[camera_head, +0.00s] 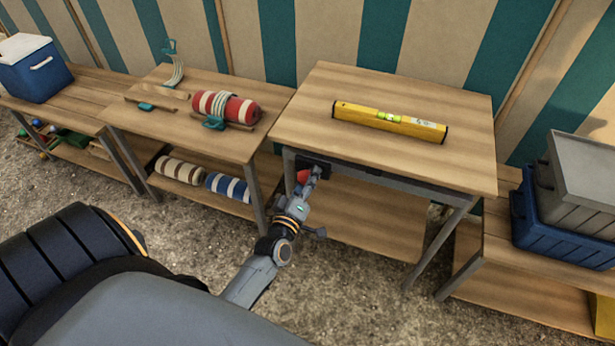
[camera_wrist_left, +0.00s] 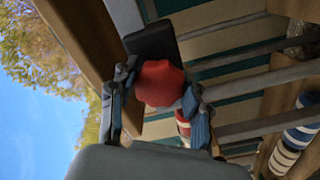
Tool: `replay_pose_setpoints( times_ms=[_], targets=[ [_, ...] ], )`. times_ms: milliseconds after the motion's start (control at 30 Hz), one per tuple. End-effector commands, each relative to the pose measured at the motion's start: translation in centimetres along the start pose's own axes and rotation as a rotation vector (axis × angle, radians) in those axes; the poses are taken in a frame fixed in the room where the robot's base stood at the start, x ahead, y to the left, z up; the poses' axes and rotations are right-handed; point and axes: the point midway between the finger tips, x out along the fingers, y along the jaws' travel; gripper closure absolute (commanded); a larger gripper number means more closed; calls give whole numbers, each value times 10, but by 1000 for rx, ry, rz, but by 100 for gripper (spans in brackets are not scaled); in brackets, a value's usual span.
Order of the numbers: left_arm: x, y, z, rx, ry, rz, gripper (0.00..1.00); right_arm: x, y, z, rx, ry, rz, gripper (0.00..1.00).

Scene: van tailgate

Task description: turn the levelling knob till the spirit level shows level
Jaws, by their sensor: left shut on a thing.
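The yellow spirit level (camera_head: 390,121) lies on the wooden table top (camera_head: 330,100); its bubble is too small to read. The table looks tilted in the picture. The red levelling knob (camera_head: 303,176) sits under the table's front left corner, on a dark mount (camera_head: 313,163). My left gripper (camera_head: 308,182) is shut on the knob and partly hides it. In the left wrist view the red knob (camera_wrist_left: 160,84) sits between the two fingers of my left gripper (camera_wrist_left: 158,100), with the black mount (camera_wrist_left: 152,42) behind it. My right gripper is not in view.
A lower table on the left holds a red and cream roll (camera_head: 226,107), with more rolls (camera_head: 203,179) on its shelf. A blue cooler (camera_head: 35,68) stands far left. Stacked crates (camera_head: 570,195) stand at right. The gravel (camera_head: 345,275) in front is open.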

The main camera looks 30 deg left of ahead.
Motion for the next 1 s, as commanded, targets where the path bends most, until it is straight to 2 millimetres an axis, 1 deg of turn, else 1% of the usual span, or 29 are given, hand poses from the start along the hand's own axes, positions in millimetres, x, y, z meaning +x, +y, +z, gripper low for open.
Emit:
replay_pose_setpoints(
  times_ms=[200,500,700,1000],
  targets=[
    [0,1,-1,-202,0,2,84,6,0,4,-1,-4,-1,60],
    [0,1,-1,-426,0,1,84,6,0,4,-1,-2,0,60],
    [0,1,0,-518,0,1,84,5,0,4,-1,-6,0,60],
    [0,1,-1,-573,0,0,84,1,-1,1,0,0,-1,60]
  ],
)
